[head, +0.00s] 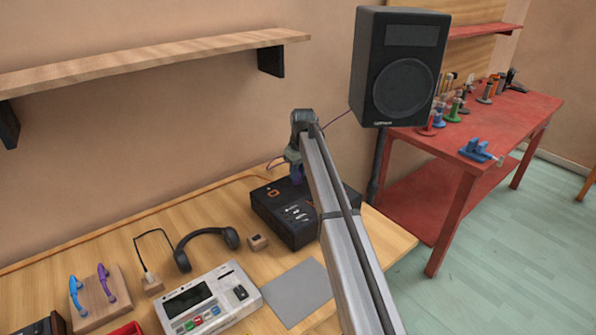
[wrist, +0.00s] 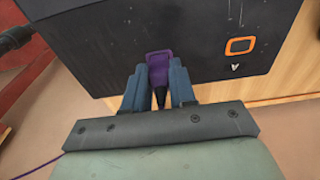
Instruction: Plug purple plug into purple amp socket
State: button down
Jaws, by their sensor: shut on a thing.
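My gripper (head: 295,165) is shut on the purple plug (head: 297,179), directly over the black amp (head: 275,217). In the wrist view my gripper (wrist: 158,66) has its two blue-grey fingers on either side of the purple plug (wrist: 159,76), whose black tapered end points back toward the palm. The plug's front is at or very close to the face of the amp (wrist: 195,30). A purple squarish outline shows between the fingertips; I cannot tell whether it is the plug's front or the purple socket's rim, nor whether the plug is seated.
An orange-rimmed socket (wrist: 240,46) is beside the plug on the amp. A speaker (head: 400,68) stands to the right. Headphones (head: 205,245), a white drum machine (head: 207,300), a grey mat (head: 297,291) and a wooden plug stand (head: 98,298) are on the table. A shelf (head: 150,60) hangs above.

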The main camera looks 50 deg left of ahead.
jog(key=shift+f, duration=0.7)
jog(key=c, duration=0.8)
grip_release()
jog(key=shift+c, duration=0.2)
notch_tip(320, 180, up, 14)
jog(key=d, duration=0.1)
jog(key=shift+d+f, duration=0.15)
jog(key=shift+d, duration=0.2)
